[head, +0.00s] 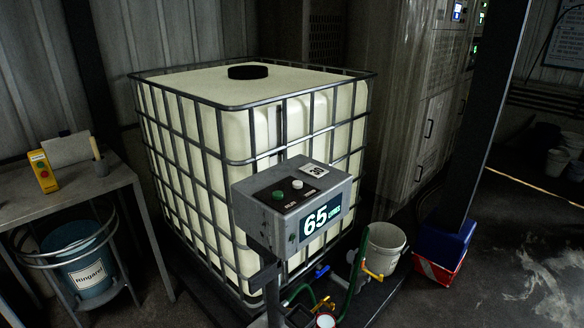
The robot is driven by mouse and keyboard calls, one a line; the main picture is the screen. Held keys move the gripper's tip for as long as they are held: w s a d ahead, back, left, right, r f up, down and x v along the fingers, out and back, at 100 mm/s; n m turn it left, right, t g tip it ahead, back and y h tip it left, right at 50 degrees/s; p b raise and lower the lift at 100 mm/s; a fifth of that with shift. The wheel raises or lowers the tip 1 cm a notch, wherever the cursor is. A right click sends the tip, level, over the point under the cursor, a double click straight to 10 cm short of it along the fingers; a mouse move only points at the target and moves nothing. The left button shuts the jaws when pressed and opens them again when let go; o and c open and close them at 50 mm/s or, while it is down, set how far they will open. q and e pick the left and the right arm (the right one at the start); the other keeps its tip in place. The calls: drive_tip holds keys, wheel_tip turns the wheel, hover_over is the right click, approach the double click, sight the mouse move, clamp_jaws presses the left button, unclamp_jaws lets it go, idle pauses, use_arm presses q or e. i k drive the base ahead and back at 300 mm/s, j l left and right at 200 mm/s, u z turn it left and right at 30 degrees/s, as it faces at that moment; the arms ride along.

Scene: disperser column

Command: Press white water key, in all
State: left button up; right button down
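The white key (297,184) is a small round white button on the sloped top of a grey control box (262,213) in the middle of the head view. A green button (278,195) sits to its left on the same panel. The box's front display (321,218) is lit and reads 65, with smaller text beside it that I cannot read. A small label plate (317,170) stands behind the white key. Neither of my grippers is in view. Nothing covers the white key.
A large caged white tank (190,85) stands behind the box. A table (75,193) with a yellow button box (43,172) is at left, above a blue drum (85,275). Hoses, valves and a white bucket (385,250) are at lower right. Open floor lies at far right.

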sight(297, 184)
drive_tip(key=i+j+z, duration=0.1)
drive_tip(key=i+j, duration=0.15)
drive_tip(key=i+j+z, duration=0.1)
drive_tip(key=i+j, duration=0.15)
drive_tip(key=j, duration=0.15)
drive_tip(key=i+j+z, duration=0.1)
drive_tip(key=i+j, duration=0.15)
drive_tip(key=j, duration=0.15)
drive_tip(key=i+j+z, duration=0.1)
drive_tip(key=j, duration=0.25)
drive_tip(key=i, duration=0.1)
